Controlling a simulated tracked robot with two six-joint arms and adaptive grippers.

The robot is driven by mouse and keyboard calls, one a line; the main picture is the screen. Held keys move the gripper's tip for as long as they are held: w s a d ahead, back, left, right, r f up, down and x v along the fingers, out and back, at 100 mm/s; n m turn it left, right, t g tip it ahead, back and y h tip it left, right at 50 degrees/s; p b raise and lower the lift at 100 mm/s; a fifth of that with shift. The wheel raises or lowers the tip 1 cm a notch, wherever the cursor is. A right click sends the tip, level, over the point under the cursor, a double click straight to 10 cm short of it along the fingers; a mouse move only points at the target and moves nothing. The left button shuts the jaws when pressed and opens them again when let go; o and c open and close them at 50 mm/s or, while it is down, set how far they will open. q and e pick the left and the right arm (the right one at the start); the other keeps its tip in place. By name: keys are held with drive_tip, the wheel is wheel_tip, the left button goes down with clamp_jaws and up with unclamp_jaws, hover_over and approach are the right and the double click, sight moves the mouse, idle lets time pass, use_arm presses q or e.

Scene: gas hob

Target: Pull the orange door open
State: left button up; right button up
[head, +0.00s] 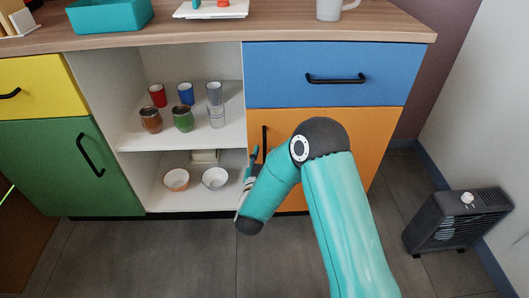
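The orange door (365,135) is at the lower right of the cabinet, below the blue drawer, and looks shut. Its black upright handle (264,138) is near its left edge; the lower part of the handle is hidden by my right arm. My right arm comes up from the bottom and bends across the door. My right gripper (252,160) is at the handle's lower left, close to it. Whether it touches the handle, and how far its fingers are apart, I cannot tell. My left gripper is not in view.
Open shelves (135,137) left of the door hold several cups and two bowls. The blue drawer (385,75) has a horizontal black handle. A dark heater (458,222) stands on the floor at the right. A green door (50,165) is at the left. Floor in front is clear.

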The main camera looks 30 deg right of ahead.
drive_tip(key=shift+x, duration=1.05)
clamp_jaws()
